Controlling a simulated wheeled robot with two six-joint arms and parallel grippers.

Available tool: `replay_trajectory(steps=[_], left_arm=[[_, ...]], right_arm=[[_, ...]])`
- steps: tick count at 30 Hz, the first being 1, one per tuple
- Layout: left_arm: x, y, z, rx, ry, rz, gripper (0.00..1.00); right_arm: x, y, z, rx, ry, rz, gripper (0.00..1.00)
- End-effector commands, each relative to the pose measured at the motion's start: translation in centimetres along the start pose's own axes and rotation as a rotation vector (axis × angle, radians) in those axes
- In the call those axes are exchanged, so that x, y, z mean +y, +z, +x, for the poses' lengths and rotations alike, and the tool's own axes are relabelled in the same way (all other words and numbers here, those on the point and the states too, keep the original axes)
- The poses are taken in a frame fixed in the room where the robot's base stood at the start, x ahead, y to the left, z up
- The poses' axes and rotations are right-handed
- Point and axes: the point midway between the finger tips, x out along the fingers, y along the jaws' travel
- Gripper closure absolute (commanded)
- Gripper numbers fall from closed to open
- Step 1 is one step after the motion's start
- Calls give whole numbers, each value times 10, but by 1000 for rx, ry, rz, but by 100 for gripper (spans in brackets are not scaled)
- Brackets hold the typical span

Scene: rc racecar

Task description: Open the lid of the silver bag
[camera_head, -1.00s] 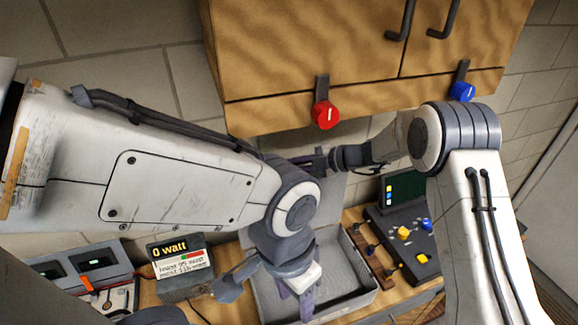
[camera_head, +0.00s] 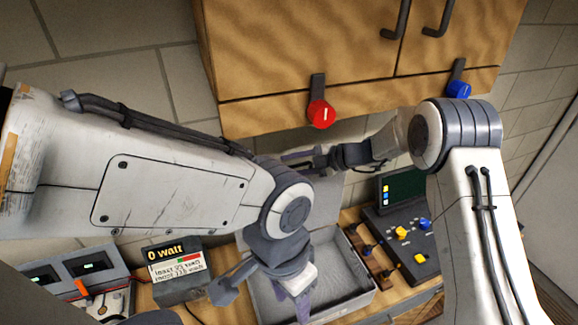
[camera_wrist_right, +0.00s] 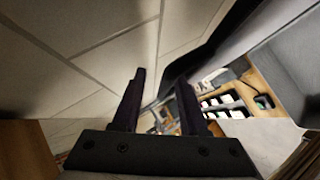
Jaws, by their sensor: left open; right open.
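The silver bag (camera_head: 362,300) is a grey box-like case on the wooden bench, its hollow inside showing. Its pale grey lid (camera_head: 330,192) appears raised at the back, partly hidden by my arms. My left gripper (camera_head: 262,298) hangs over the left side of the case, fingers spread and empty, one over the inside and one outside the left edge. My right gripper (camera_head: 298,163) is near the top of the raised lid, and I cannot tell whether it touches. In the right wrist view its two dark fingers (camera_wrist_right: 160,80) are apart with nothing held between them.
A watt display box (camera_head: 182,275) stands left of the case, beside a meter unit (camera_head: 78,265). A control console (camera_head: 403,235) with yellow and blue knobs stands on the right. A wooden cabinet (camera_head: 300,75) with red and blue knobs hangs above, close over my right gripper.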

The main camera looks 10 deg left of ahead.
Motion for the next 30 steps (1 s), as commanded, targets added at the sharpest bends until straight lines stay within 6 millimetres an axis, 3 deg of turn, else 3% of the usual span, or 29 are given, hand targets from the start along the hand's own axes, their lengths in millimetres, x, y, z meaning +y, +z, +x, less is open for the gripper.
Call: replay_trajectory(steps=[6,13,18,30], left_arm=[[-2,1,26,1,0,1,50],[-3,2,39,1,0,3,50],[-3,2,42,0,0,3,50],[-3,2,41,1,0,3,50]], right_arm=[[-3,4,-43,-8,6,-2,56],[0,2,-82,-7,7,-1,56],[1,1,-94,-5,6,-1,56],[-3,-1,-97,-11,-15,-46,56]])
